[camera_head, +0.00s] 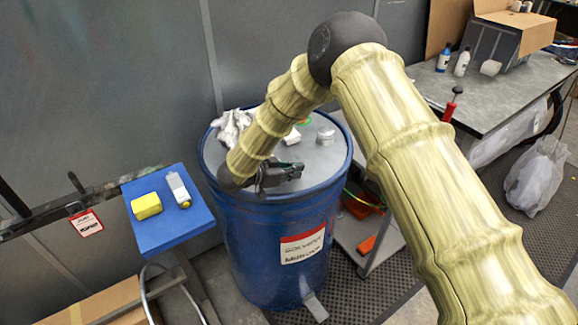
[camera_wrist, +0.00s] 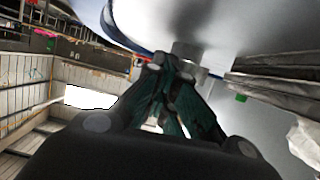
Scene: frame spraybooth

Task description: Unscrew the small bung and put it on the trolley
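The blue solvent drum (camera_head: 272,255) stands in the middle of the head view, its grey lid (camera_head: 325,165) on top. My gripper (camera_head: 299,172) is low over the near part of the lid, lying nearly level and pointing right. In the wrist view its fingertips (camera_wrist: 178,72) are close together at a small grey metal cylinder, likely the small bung (camera_wrist: 187,50), against the pale lid. I cannot tell whether they grip it. In the head view the gripper hides this spot. A larger round metal cap (camera_head: 325,136) sits farther back. A grey trolley (camera_head: 382,245) stands right of the drum.
A white rag (camera_head: 232,126) and a small white item (camera_head: 292,137) lie on the lid. A blue-topped stand (camera_head: 172,228) at left holds a yellow block (camera_head: 146,206) and a white bottle (camera_head: 178,189). A grey bench (camera_head: 490,95) stands at right. My arm hides part of the trolley area.

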